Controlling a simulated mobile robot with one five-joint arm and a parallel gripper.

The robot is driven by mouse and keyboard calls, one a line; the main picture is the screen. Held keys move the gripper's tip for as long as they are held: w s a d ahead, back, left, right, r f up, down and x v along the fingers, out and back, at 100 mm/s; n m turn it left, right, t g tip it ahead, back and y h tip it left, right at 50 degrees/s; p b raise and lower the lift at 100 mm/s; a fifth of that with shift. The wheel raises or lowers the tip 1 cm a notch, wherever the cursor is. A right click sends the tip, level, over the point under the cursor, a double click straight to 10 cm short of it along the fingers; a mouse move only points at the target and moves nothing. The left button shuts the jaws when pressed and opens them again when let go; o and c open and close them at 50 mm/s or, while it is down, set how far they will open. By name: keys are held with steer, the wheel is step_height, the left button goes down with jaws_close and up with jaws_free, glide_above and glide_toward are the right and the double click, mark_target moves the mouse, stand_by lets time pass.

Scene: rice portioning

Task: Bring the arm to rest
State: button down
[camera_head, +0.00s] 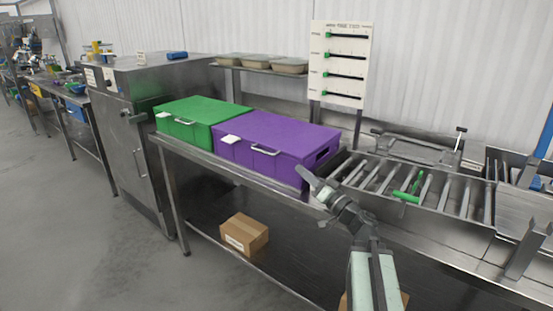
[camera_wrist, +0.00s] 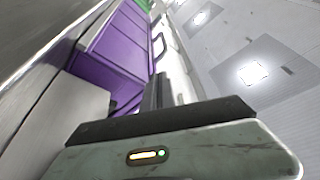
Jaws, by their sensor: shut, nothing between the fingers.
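My arm reaches up from the bottom of the head view, and my gripper (camera_head: 306,172) is at its end, in front of the right end of the purple box. The gripper is shut and empty. In the wrist view my gripper (camera_wrist: 158,82) points away from the camera, with the purple box (camera_wrist: 115,50) to its left and beyond. In the head view the purple box (camera_head: 270,135) has a lid, a handle and a white label. Whether the gripper touches the box or the table edge I cannot tell.
A green box (camera_head: 200,112) stands left of the purple one on the steel table (camera_head: 190,160). A roller conveyor (camera_head: 430,192) with a green piece lies to the right. A cardboard box (camera_head: 244,233) sits on the lower shelf. The floor at left is clear.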

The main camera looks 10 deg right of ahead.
steer(key=a+f+n+g+y, duration=0.2)
steer(key=a+f+n+g, duration=0.1)
steer(key=a, duration=0.6)
steer(key=a+f+n+g+y, duration=0.1)
steer(key=a+f+n+g, duration=0.15)
steer(key=a, duration=0.65)
steer(key=s+a+f+n+g+h, duration=0.15)
steer(key=s+a+f+g, duration=0.25)
steer(key=a+f+g, duration=0.45)
steer(key=s+d+f+g+h, duration=0.1)
steer(key=s+d+f+h, duration=0.15)
steer(key=f, duration=0.45)
steer(key=s+d+f+g+h, duration=0.1)
steer(key=s+d+f+h, duration=0.1)
steer(key=s+f+h, duration=0.3)
steer(key=s+d+f+m+g+h, duration=0.2)
steer(key=d+m, duration=0.1)
steer(key=d, duration=0.2)
steer(key=s+d+f+m+g+h, duration=0.1)
steer(key=s+d+f+m+h, duration=0.15)
steer(key=d, duration=0.35)
step_height(320, 180, up, 16)
steer(key=p, duration=1.6)
steer(key=shift+a+y, duration=0.1)
steer(key=shift+y, duration=0.15)
